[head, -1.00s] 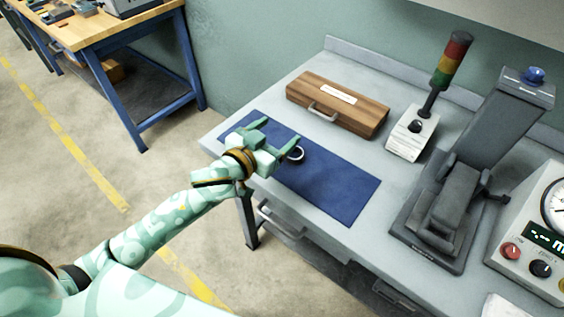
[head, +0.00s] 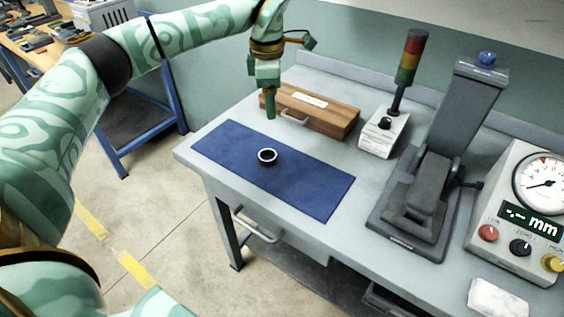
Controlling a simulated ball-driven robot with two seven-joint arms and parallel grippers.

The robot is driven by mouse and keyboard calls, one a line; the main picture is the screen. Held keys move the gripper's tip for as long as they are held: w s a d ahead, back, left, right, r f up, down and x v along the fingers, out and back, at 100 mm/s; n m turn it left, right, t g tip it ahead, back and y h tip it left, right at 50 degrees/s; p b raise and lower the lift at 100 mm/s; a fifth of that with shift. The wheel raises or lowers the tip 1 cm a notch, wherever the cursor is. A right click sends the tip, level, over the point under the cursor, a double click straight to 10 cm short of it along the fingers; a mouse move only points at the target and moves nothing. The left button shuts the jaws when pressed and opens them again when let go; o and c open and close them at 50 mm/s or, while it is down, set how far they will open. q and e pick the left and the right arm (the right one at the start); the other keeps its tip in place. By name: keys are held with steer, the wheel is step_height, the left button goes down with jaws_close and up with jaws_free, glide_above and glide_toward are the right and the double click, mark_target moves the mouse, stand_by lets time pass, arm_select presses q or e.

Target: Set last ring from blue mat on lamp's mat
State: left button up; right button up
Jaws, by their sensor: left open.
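The lamp (head: 408,62), a red, amber and green stack on a white box (head: 384,137), stands at the back of the bench. I make out no separate mat at the lamp. My left gripper (head: 270,110) points down in front of the wooden case's left end, up and behind the ring in the picture. It is open and holds nothing visible; one finger largely hides the other. My right gripper is not in view.
A wooden case (head: 335,119) with a handle sits behind the mat. A dark grey press-like stand (head: 440,170) and a gauge box (head: 525,215) stand on the right. A white block (head: 497,297) lies at the front right. The blue mat is otherwise bare.

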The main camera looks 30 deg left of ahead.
arm_select(q)
steer(key=s, duration=0.1)
steer(key=m+b, duration=0.1)
steer(key=b, duration=0.2)
glide_above(267, 151)
steer(key=s+d, duration=0.2)
steer(key=shift+g, duration=0.4)
steer(key=f, duration=1.1)
steer(key=shift+w+f, duration=0.2)
steer(key=shift+w, duration=0.05)
steer(key=f, duration=0.1)
steer(key=f+b, duration=0.1)
steer(key=f, duration=0.1)
steer(key=f+b, duration=0.1)
steer(key=f, duration=0.1)
steer(key=shift+a+f, duration=0.1)
steer(key=shift+a, duration=0.3)
steer(key=shift+s, duration=0.1)
steer(key=shift+c, duration=1)
steer(key=c, duration=1)
